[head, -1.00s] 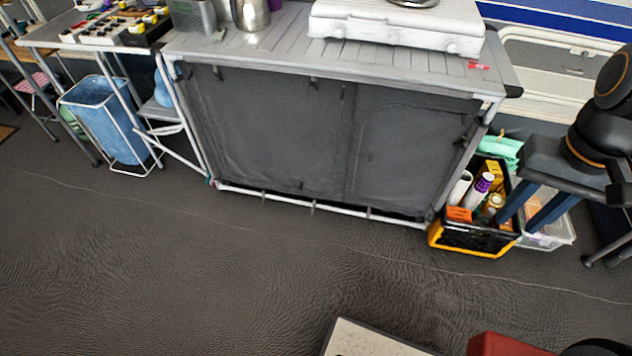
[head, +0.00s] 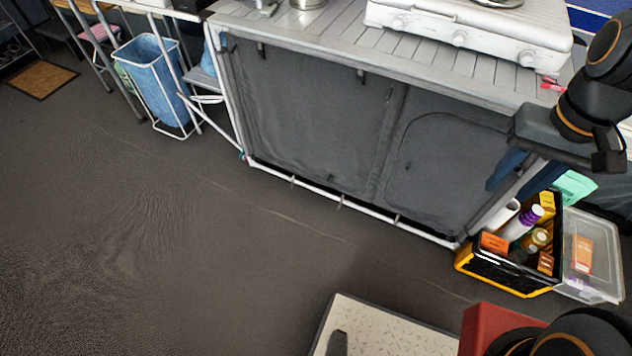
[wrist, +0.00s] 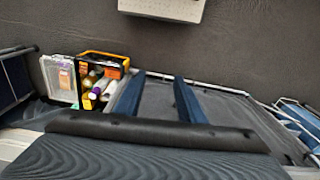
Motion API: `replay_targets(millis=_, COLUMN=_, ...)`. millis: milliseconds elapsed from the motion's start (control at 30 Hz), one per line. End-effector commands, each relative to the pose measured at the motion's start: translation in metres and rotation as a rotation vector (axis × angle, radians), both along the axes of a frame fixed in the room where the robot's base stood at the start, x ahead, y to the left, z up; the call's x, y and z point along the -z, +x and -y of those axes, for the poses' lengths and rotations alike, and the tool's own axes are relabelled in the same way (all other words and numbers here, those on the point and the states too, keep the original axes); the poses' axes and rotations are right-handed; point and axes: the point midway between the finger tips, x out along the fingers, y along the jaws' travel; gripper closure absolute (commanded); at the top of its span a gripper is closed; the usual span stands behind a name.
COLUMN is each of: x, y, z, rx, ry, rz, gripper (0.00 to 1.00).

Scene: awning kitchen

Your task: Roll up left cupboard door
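The camping cupboard has a dark grey fabric front in a pale metal frame. Its left door (head: 310,115) hangs down flat and closed in the head view, with dark straps near its top edge. The right door (head: 445,150) beside it also hangs down, with a curved seam. My gripper (wrist: 159,77) is open and empty, its two blue fingers wide apart in the wrist view. In the head view it is at the cupboard's right end, in front of the right door's edge and well away from the left door. The fingers are partly hidden there by my arm.
A yellow-black crate (head: 508,280) of bottles and a clear box (head: 592,255) stand at the cupboard's right end. A white stove (head: 470,30) sits on the slatted top (head: 330,40). A blue bin (head: 150,80) stands left. The floor (head: 200,250) in front is clear.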

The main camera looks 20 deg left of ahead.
Motion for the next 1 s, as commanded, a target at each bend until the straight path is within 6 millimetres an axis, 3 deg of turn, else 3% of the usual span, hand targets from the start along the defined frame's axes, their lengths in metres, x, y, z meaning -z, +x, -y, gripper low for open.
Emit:
replay_targets(millis=167, x=0.058, y=0.060, z=-0.041, rx=-0.015, ry=0.045, rz=0.086, gripper=0.64)
replay_targets(millis=300, x=0.109, y=0.118, z=-0.089, rx=-0.023, ry=0.087, rz=0.183, gripper=0.64)
replay_targets(millis=500, x=0.182, y=0.187, z=-0.158, rx=-0.021, ry=0.132, rz=0.316, gripper=0.64)
replay_targets(millis=700, x=0.258, y=0.242, z=-0.225, rx=-0.008, ry=0.156, rz=0.445, gripper=0.64)
replay_targets(millis=1000, x=0.377, y=0.293, z=-0.318, rx=0.023, ry=0.153, rz=0.633, gripper=0.64)
